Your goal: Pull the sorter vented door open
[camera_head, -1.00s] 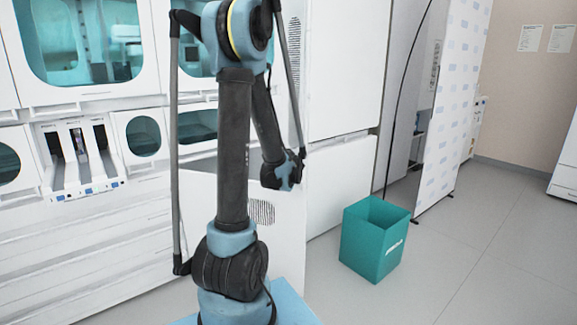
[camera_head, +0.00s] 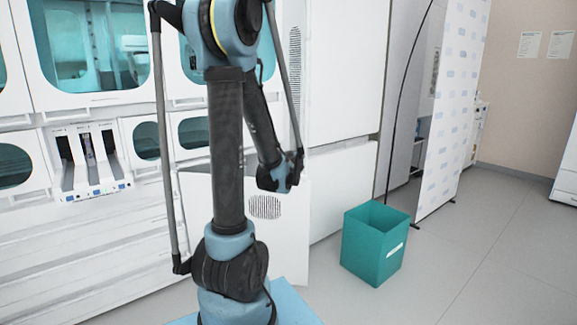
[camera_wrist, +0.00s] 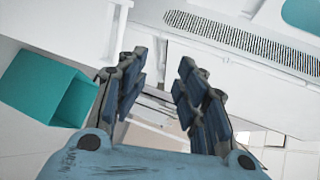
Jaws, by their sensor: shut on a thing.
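The sorter vented door (camera_head: 292,230) is a white panel low on the white cabinet, with a slotted vent. In the head view it stands swung out from the cabinet front, its vent facing me, partly hidden by my arm. My gripper (camera_head: 278,178) is at the door's upper part; its fingertips are hard to make out there. In the wrist view my gripper (camera_wrist: 158,98) shows its two dark padded fingers with a gap between them, shut on the door. The exact contact is not clear. A long slotted grille (camera_wrist: 245,42) lies beyond the fingers.
A teal bin (camera_head: 372,250) stands on the floor right of the door and also shows in the wrist view (camera_wrist: 45,85). A patterned screen (camera_head: 452,110) stands behind it. The floor (camera_head: 470,260) at the front right is clear.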

